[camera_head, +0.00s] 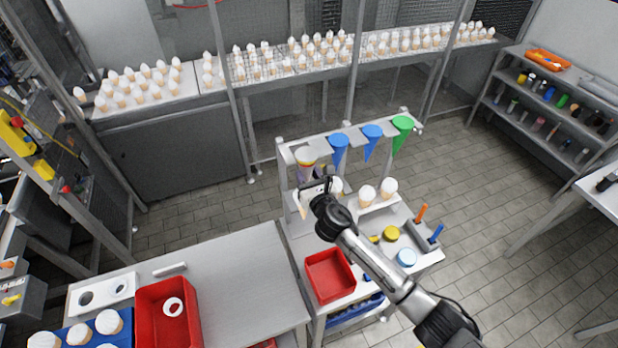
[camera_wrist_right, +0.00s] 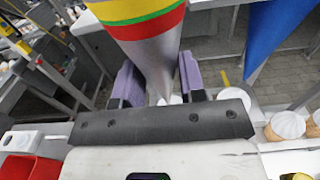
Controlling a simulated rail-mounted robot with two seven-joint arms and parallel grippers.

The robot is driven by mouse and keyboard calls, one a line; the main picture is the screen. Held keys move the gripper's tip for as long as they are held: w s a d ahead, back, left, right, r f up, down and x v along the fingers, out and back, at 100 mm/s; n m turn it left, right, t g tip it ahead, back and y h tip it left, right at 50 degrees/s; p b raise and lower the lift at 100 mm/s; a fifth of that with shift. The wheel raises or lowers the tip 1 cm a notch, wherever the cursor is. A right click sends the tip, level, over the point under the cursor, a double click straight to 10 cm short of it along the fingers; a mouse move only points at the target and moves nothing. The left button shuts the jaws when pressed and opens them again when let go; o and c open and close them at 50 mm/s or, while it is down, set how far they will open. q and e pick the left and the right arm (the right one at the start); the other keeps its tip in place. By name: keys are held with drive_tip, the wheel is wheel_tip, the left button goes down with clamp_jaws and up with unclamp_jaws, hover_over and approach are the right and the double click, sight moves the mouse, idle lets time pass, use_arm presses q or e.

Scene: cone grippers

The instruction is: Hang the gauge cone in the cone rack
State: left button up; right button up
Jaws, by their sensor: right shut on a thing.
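The gauge cone (camera_head: 306,157) is grey with yellow, green and red bands at its wide top. It is point down at the left end of the cone rack (camera_head: 284,160), beside the blue cones. In the right wrist view the gauge cone (camera_wrist_right: 150,45) stands between the purple-grey finger pads of my right gripper (camera_wrist_right: 160,85). The right gripper (camera_head: 312,186) is shut on its lower, narrow part. I cannot tell whether the rim rests in the rack. My left gripper is not in view.
Two blue cones (camera_head: 338,146) (camera_head: 371,138) and a green cone (camera_head: 402,130) hang along the rack. White-topped cones (camera_head: 367,193) stand below it. A red tray (camera_head: 329,275) lies at the cart's front. The grey table (camera_head: 235,285) at left has free room.

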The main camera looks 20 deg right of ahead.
drive_tip(key=shift+w+b, duration=0.55)
drive_tip(key=shift+w, duration=1.05)
idle(0.5)
drive_tip(key=shift+a+f, duration=0.1)
drive_tip(key=shift+f, duration=0.15)
idle(0.5)
drive_tip(key=shift+f+b, duration=0.3)
drive_tip(key=shift+b, duration=0.1)
idle(0.5)
